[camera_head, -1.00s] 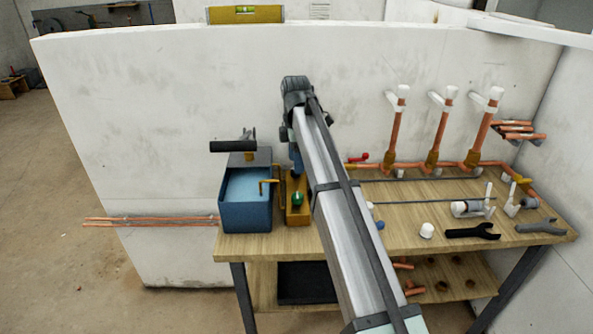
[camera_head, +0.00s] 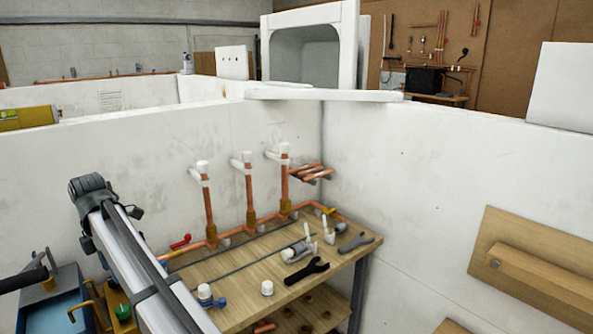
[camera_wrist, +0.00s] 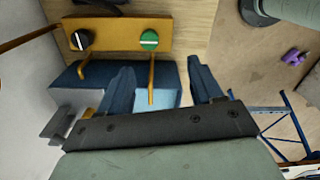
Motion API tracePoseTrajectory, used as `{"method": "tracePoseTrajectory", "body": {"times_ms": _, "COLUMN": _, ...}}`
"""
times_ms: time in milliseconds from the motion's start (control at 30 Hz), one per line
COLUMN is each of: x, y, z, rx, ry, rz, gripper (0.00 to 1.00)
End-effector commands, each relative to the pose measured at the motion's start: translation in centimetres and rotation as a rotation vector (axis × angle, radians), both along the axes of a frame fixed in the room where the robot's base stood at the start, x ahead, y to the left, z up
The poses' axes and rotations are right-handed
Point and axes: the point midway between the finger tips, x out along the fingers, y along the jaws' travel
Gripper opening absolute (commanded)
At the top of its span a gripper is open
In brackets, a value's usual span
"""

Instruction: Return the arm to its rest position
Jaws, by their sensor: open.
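My arm (camera_head: 140,265) rises from the lower left of the head view to a dark joint near the wall. My gripper (camera_wrist: 162,82) is open in the wrist view, with two dark blue fingers spread apart and nothing seen held between them. Past the fingers are a blue tank (camera_wrist: 170,76) with light blue water and a yellow block (camera_wrist: 118,36) with a black knob and a green knob. A thin yellow lever stands in the picture between the fingers; I cannot tell its distance from them. In the head view the gripper is mostly hidden behind the arm.
A wooden panel (camera_head: 545,265) is on the right wall.

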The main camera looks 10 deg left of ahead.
Motion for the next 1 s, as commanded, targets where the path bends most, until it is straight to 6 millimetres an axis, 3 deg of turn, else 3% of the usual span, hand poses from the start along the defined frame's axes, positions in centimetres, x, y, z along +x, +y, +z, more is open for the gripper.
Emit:
{"method": "tracePoseTrajectory", "body": {"times_ms": 33, "x": -0.8, "y": -1.9, "z": 0.1, "rx": 0.007, "ry": -0.009, "rz": 0.018, "gripper": 0.65}}
{"method": "tracePoseTrajectory", "body": {"times_ms": 100, "x": -1.3, "y": -3.6, "z": 0.4, "rx": 0.014, "ry": -0.022, "rz": 0.049, "gripper": 0.65}}
{"method": "tracePoseTrajectory", "body": {"times_ms": 367, "x": -2.5, "y": -9.6, "z": 0.1, "rx": 0.025, "ry": -0.059, "rz": 0.124, "gripper": 0.65}}
{"method": "tracePoseTrajectory", "body": {"times_ms": 567, "x": -1.0, "y": -13.3, "z": -3.9, "rx": 0.009, "ry": -0.054, "rz": 0.047, "gripper": 0.65}}
{"method": "tracePoseTrajectory", "body": {"times_ms": 767, "x": 0.7, "y": -17.6, "z": -9.1, "rx": -0.016, "ry": -0.038, "rz": -0.083, "gripper": 0.65}}
{"method": "tracePoseTrajectory", "body": {"times_ms": 1000, "x": 2.2, "y": -25.6, "z": -17.4, "rx": -0.062, "ry": -0.013, "rz": -0.310, "gripper": 0.65}}
